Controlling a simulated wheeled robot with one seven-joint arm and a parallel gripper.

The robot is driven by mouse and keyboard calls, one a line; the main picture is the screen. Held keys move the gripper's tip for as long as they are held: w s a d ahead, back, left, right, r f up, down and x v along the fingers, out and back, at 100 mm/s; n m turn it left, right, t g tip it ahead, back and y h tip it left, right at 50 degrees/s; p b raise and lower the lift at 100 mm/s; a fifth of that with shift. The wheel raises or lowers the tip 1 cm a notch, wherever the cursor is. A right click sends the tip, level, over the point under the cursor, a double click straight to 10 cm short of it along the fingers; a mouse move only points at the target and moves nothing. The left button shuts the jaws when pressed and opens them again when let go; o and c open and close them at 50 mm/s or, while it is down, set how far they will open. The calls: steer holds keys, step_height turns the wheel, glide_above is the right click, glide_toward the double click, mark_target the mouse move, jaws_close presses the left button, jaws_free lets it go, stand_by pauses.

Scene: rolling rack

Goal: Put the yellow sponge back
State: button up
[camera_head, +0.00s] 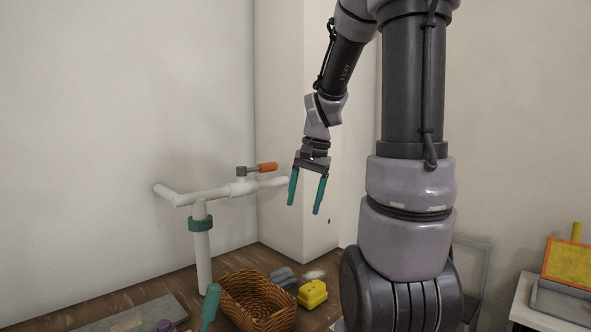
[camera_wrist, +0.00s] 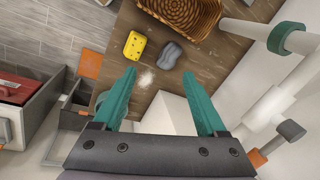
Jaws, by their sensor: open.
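The yellow sponge (camera_head: 312,293) lies on the brown wooden surface, right of the wicker basket; it also shows in the wrist view (camera_wrist: 134,45), beyond my left finger. My gripper (camera_head: 306,201) is open and empty, with its teal fingers pointing down, high above the wooden surface. In the wrist view the fingers (camera_wrist: 164,86) are spread with nothing between them. The sponge is clear of both fingers.
The wicker basket (camera_head: 258,302) and a grey lump (camera_head: 284,277) are beside the sponge. A white pipe stand (camera_head: 203,255) with an orange-handled valve (camera_head: 262,168) rises behind them. A pale wall column (camera_head: 282,130) stands close behind my gripper. A yellow-orange panel (camera_head: 567,263) is far right.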

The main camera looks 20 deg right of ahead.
steer(key=s+a+r+n+t, duration=0.5)
steer(key=s+a+r, duration=0.2)
steer(key=s+r, duration=0.4)
steer(key=shift+a+y, duration=0.3)
